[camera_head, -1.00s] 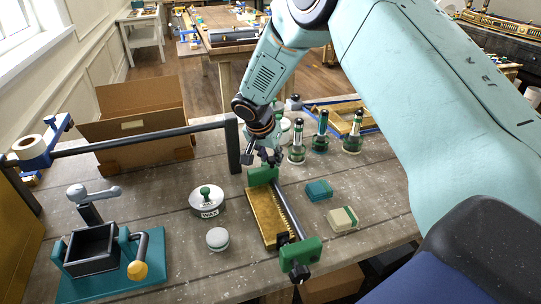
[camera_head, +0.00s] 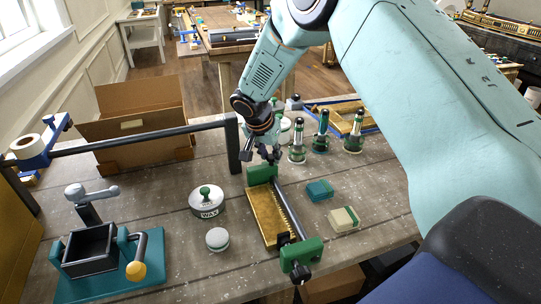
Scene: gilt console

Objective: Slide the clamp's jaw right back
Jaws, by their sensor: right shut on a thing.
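The clamp is a dark bar (camera_head: 289,210) with a green jaw at each end. The far jaw (camera_head: 262,173) is at the far end of a gold ribbed piece (camera_head: 268,216). The near green end (camera_head: 302,259), with a dark screw, is by the table's front edge. My right gripper (camera_head: 262,157) comes down from above and is shut at the top of the far jaw. Its fingertips are small and partly hidden there. The gold piece lies along the left side of the bar. My left gripper is not in view.
A dark upright post (camera_head: 233,146) stands close left of my gripper. A wax tin (camera_head: 207,201) and small round pot (camera_head: 217,239) are left of the clamp. Teal (camera_head: 319,190) and cream (camera_head: 343,218) blocks lie right. Several green-banded tools (camera_head: 321,132) stand behind.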

